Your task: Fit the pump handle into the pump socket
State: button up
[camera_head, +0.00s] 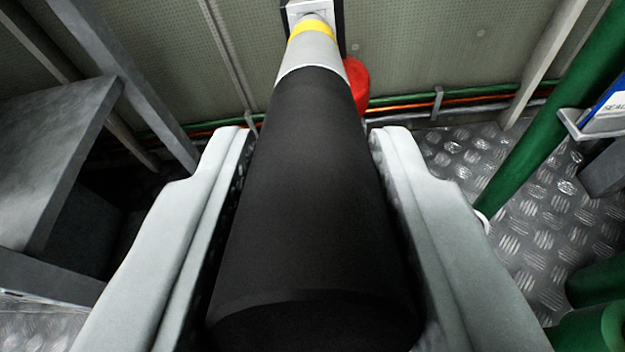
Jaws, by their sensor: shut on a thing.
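The pump handle (310,190) is a long bar with a thick black grip, a grey metal end and a yellow band. It runs from the bottom middle up to the top middle in the head camera view. My gripper (310,145) is shut on the black grip, one pale finger on each side. The handle's far end meets a small grey and black fitting (312,12) at the top edge, perhaps the pump socket. I cannot tell whether the end is inside it or only in front of it.
A red round object (356,84) sits just behind the handle. Green pipes (555,120) and a blue-and-white labelled holder (605,110) stand at right. A grey metal box (55,150) is at left. Tread-plate floor (500,165) shows at right, below a wall with orange and green lines.

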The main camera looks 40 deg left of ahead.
jog(key=o, duration=1.1)
jog(key=v, duration=1.7)
jog(key=shift+s+d+r, duration=0.1)
jog(key=shift+d+r, duration=0.05)
jog(key=shift+r, duration=0.05)
